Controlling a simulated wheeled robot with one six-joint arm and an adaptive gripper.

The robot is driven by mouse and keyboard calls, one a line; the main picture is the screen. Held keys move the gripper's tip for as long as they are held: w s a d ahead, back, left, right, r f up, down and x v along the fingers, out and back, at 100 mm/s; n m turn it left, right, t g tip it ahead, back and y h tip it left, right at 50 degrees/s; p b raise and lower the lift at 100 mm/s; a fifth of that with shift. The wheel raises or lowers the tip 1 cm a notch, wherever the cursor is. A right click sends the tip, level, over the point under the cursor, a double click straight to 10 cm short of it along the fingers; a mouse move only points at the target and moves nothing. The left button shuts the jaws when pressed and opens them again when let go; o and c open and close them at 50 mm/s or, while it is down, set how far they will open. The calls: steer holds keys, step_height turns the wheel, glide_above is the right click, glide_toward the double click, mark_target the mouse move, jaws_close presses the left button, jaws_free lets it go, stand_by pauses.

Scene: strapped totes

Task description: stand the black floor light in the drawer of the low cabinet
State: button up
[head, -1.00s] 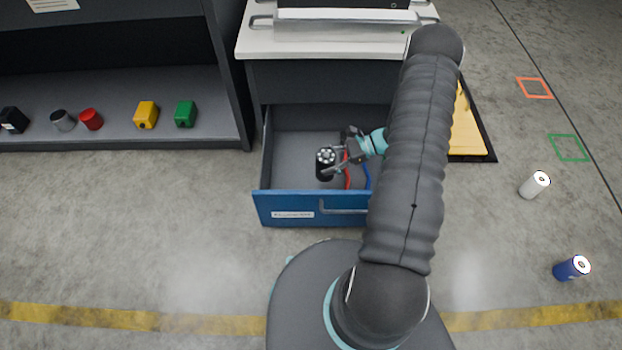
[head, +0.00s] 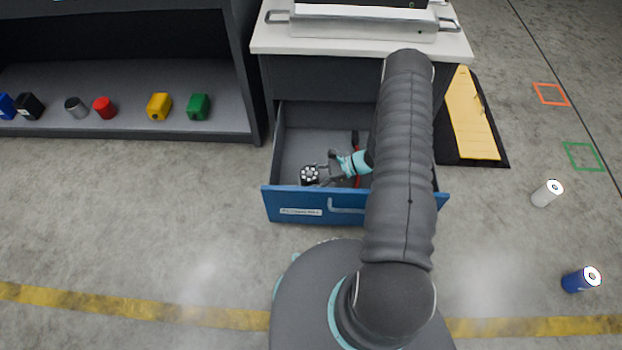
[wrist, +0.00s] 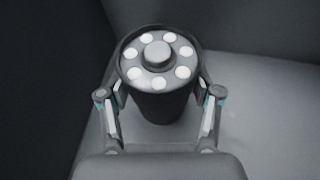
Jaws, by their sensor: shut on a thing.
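The black floor light (head: 310,176) is a short dark cylinder with a ring of white lamps on its top. It stands upright inside the open blue-fronted drawer (head: 290,198) of the low cabinet (head: 320,82), near the front left corner. My gripper (head: 322,174) reaches in from the right and is shut on the light. In the wrist view, the light (wrist: 158,85) sits between both fingers, its top facing the camera. Its base is close to the drawer floor (wrist: 250,110); I cannot tell whether it touches.
A red item (head: 356,150) lies in the drawer, partly behind my arm. A dark shelf (head: 130,125) with several coloured blocks stands at left. A yellow board (head: 470,120) lies beside the cabinet.

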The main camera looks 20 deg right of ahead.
steer(key=shift+f, duration=0.15)
steer(key=o, duration=1.7)
